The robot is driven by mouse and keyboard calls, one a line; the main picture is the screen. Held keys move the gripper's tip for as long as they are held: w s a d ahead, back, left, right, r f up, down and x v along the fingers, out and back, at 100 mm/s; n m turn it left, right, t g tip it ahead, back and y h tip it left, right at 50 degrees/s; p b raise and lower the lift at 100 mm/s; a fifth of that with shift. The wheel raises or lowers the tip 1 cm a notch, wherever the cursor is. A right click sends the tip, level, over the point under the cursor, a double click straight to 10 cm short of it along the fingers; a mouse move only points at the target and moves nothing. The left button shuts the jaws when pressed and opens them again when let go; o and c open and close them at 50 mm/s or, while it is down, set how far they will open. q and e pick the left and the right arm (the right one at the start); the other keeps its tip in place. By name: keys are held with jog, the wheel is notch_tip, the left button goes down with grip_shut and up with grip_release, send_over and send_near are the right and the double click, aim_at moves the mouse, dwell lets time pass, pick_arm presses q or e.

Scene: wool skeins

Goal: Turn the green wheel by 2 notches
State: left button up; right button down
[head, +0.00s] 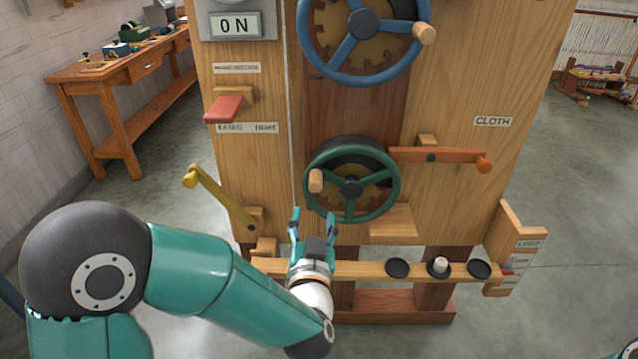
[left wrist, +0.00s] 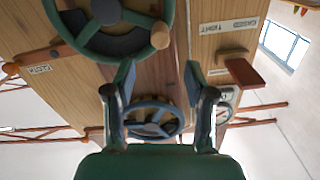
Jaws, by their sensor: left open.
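The green wheel (head: 351,188) is mounted low on the wooden panel, with a dark hub and a wooden knob (head: 316,180) at its left side. In the left wrist view the green wheel (left wrist: 106,12) fills the top, cut off by the edge, with its knob (left wrist: 160,36) showing. My left gripper (head: 313,213) is open and empty, its fingers pointing up, just below the knob and near the wheel's lower left rim. In the left wrist view its two fingers (left wrist: 158,80) stand apart with no object between them. My right gripper is not in view.
A larger blue wheel (head: 364,28) sits above. A yellow lever (head: 222,198) and red lever (head: 224,108) are on the left, an orange lever (head: 438,156) on the right. A narrow shelf (head: 355,270) with dark round cups crosses below. A workbench (head: 120,70) stands back left.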

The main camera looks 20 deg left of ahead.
aim_at(315, 190)
pick_arm(q)
jog(key=p+x, duration=0.1)
jog(key=x, duration=1.1)
jog(key=shift+w+a+f, duration=0.1)
jog(key=shift+w+f, duration=0.05)
jog(key=shift+w, duration=0.15)
grip_shut()
